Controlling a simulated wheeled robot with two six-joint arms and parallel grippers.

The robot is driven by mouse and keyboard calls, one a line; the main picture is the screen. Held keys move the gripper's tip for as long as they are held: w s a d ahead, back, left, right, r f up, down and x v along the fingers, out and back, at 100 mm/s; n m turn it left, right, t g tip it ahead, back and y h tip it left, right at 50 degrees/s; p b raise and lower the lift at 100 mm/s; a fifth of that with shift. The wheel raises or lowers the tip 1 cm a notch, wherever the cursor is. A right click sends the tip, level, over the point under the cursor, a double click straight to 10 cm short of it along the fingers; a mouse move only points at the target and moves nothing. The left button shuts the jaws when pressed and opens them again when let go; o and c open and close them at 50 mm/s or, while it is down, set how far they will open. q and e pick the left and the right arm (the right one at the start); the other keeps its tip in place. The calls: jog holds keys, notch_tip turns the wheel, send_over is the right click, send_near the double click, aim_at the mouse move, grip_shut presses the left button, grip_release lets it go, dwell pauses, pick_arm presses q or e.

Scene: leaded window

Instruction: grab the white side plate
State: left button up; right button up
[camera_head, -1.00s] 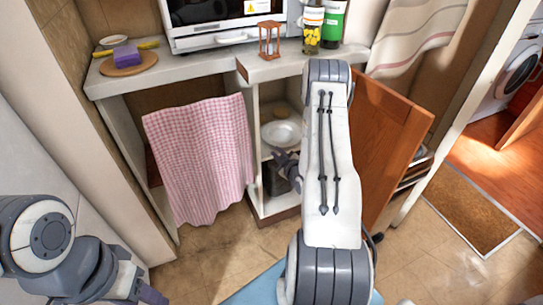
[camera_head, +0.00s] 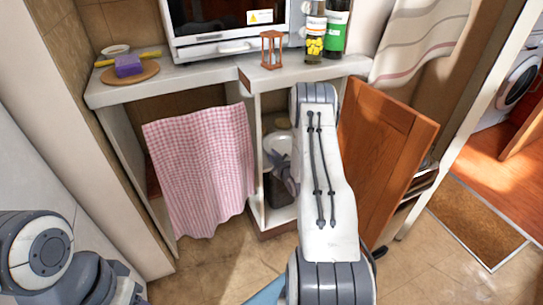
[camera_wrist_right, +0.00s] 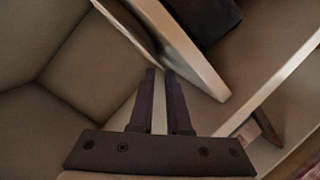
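The white side plate (camera_head: 279,143) lies inside the open cabinet under the counter, on a shelf behind my right arm. My right gripper (camera_head: 276,160) is in the cabinet opening, in front of the plate and partly over it in the picture. In the right wrist view my right gripper (camera_wrist_right: 161,72) shows two dark parallel fingers with a narrow gap between them. I see nothing clearly gripped, and the plate cannot be made out for certain there. My left arm is at the lower left, and its fingers are out of view.
An open brown cabinet door (camera_head: 388,165) stands right of my right arm. A pink checked cloth (camera_head: 200,165) hangs left of the opening. Pale shelf boards (camera_wrist_right: 275,80) run close beside the fingers. A dark object (camera_wrist_right: 207,18) sits beyond them.

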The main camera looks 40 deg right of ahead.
jog(key=shift+x, duration=1.35)
jog(key=shift+c, duration=0.2)
grip_shut()
jog(key=shift+s, duration=0.1)
